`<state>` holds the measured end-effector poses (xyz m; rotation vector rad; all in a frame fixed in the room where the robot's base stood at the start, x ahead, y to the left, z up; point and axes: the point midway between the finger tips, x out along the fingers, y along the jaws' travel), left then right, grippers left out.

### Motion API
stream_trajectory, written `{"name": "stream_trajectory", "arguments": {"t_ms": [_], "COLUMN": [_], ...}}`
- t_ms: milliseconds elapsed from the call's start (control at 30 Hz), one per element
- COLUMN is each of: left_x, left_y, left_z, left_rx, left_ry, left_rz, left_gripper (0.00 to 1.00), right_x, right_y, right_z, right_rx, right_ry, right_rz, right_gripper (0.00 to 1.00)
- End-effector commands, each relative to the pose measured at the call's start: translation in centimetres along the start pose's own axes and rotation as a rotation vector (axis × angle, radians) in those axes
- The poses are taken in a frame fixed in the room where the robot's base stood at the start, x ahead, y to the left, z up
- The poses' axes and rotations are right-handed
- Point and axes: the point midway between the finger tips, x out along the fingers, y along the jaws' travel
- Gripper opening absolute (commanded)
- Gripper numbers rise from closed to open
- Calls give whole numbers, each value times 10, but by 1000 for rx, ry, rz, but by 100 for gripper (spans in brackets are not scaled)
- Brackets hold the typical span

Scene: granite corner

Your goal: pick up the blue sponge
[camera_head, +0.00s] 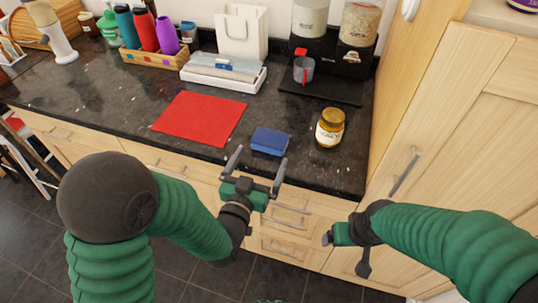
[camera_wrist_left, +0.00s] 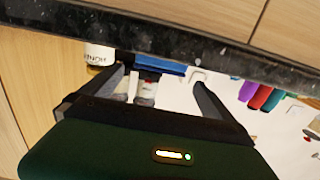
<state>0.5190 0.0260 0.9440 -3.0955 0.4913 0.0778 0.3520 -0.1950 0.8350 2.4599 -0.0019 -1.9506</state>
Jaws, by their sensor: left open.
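The blue sponge (camera_head: 270,141) lies on the dark granite counter, close to its front edge. In the left wrist view, which shows the scene upside down, the sponge (camera_wrist_left: 160,66) is a thin blue strip seen edge-on between my fingers. My left gripper (camera_head: 257,165) is open and empty, just in front of the counter edge. Its two fingers point toward the sponge, apart from it as far as I can see. My right gripper (camera_head: 345,250) hangs low in front of the drawers, with nothing visible in it; its jaw opening is unclear.
A honey jar (camera_head: 330,128) stands right of the sponge. A red mat (camera_head: 200,118) lies to the left. Behind are a white tray (camera_head: 224,78), a white bag (camera_head: 241,32) and a dispenser stand with a cup (camera_head: 303,70). A tall wooden cabinet (camera_head: 455,110) bounds the right side.

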Motion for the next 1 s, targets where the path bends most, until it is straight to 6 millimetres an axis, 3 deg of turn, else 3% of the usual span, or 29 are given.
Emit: {"name": "stream_trajectory", "arguments": {"t_ms": [33, 167, 233, 467, 700, 933, 1000], "left_x": [3, 5, 16, 44, 86, 89, 89], "left_y": [-1, -3, -4, -4, -2, -2, -3], "left_z": [9, 8, -1, -1, 0, -1, -1], "left_rx": [1, -1, -4, -3, -2, -1, -2], "left_ry": [9, 8, 2, -1, 0, 0, 0], "left_rz": [-1, -1, -1, -1, -1, -1, -1], "left_gripper": [100, 100, 100, 100, 100, 100, 93], "right_x": [24, 50, 42, 41, 42, 42, 42], "right_y": [0, 0, 0, 0, 0, 0, 0], "right_z": [6, 12, 10, 9, 10, 10, 10], "right_rx": [1, 1, 1, 0, 0, 1, 1], "right_ry": [0, 0, -1, 1, 0, 0, 0], "right_rz": [0, 0, 0, 0, 0, 0, 0], "right_gripper": [85, 85, 85, 85, 85, 85, 85]}}
